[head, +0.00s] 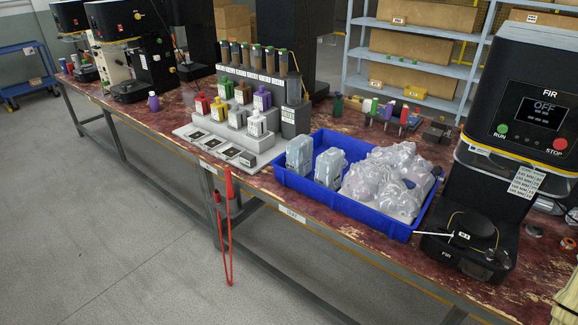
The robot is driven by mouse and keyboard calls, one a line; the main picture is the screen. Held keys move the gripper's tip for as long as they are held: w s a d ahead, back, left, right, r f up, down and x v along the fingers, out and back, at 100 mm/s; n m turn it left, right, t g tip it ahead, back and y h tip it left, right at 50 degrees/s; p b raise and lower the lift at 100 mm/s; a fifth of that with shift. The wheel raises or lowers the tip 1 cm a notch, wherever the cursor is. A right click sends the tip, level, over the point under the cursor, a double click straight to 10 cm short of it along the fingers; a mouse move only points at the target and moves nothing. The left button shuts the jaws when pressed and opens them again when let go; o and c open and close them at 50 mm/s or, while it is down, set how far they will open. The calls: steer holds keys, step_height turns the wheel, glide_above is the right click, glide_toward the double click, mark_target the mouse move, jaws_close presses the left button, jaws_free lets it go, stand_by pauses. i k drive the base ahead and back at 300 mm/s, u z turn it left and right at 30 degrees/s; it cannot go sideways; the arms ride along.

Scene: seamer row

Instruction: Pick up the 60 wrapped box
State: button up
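A blue tray (300,185) stands on the bench and holds several things in clear plastic wrap. Two pale blue-grey wrapped boxes stand upright at its left end: one (299,155) by the left wall and one (330,168) just to its right. A heap of crumpled clear wrapped items (388,182) fills the rest of the tray, and their shapes are hard to make out. I cannot read a 60 on any wrapped box, so I cannot tell which one it marks. My gripper is not in view.
A black seamer machine (532,105) with a lit OFF display stands right of the tray. A grey stepped rack (232,140) with colored bottles stands left of it. A red cord (226,235) hangs off the bench front. The floor (130,240) in front is clear.

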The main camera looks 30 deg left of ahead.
mark_target(299, 149)
steer(key=u, duration=2.5)
steer(key=i, duration=4.3)
steer(key=z, duration=4.15)
